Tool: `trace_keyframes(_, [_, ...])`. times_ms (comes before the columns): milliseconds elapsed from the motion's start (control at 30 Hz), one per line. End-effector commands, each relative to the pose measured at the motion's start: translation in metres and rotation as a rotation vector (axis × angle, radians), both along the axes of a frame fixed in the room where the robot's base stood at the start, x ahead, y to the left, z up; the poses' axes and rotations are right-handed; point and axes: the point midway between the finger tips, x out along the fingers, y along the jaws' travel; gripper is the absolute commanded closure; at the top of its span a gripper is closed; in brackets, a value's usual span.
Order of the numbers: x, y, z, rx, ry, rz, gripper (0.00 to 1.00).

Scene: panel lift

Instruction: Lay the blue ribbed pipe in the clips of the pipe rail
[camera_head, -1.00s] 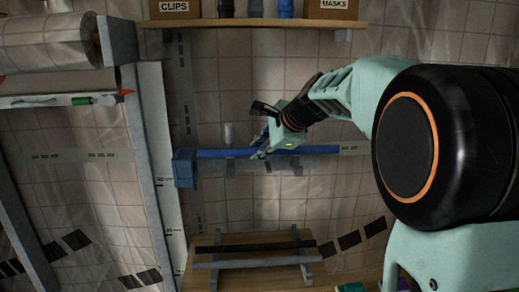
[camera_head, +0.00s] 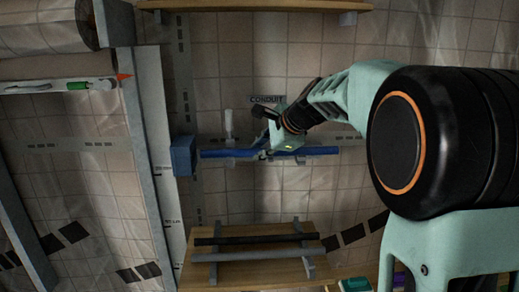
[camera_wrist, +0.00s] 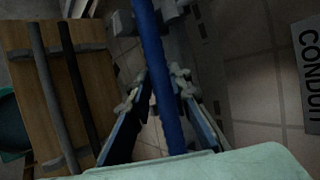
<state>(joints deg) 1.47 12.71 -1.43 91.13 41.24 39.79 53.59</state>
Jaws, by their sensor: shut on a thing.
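The blue ribbed pipe (camera_head: 226,153) runs roughly level across the wall in the head view. My gripper (camera_head: 266,151) is shut on it near its middle. In the wrist view the pipe (camera_wrist: 154,50) passes between the two fingers (camera_wrist: 158,88) and on past them. Grey clip parts of the rail (camera_head: 232,164) show close around and below the pipe in the head view. A pale clip piece (camera_wrist: 125,22) shows beside the pipe in the wrist view. I cannot tell whether the pipe sits inside the clips or in front of them.
A blue box (camera_head: 183,155) is on the wall by the pipe's left end. A "CONDUIT" label (camera_head: 267,99) and a white upright piece (camera_head: 229,125) are above. Below, a wooden shelf (camera_head: 255,230) holds dark and grey bars on brackets. A shelf (camera_head: 255,5) crosses the top.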

Motion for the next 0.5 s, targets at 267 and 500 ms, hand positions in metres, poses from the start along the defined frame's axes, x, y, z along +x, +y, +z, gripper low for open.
trace_keyframes(267, [0.0004, 0.0, -0.0005, 0.0, -0.001, 0.0, 1.0])
trace_keyframes(500, [0.0003, 0.0001, -0.0005, 0.0, -0.001, 0.0, 0.61])
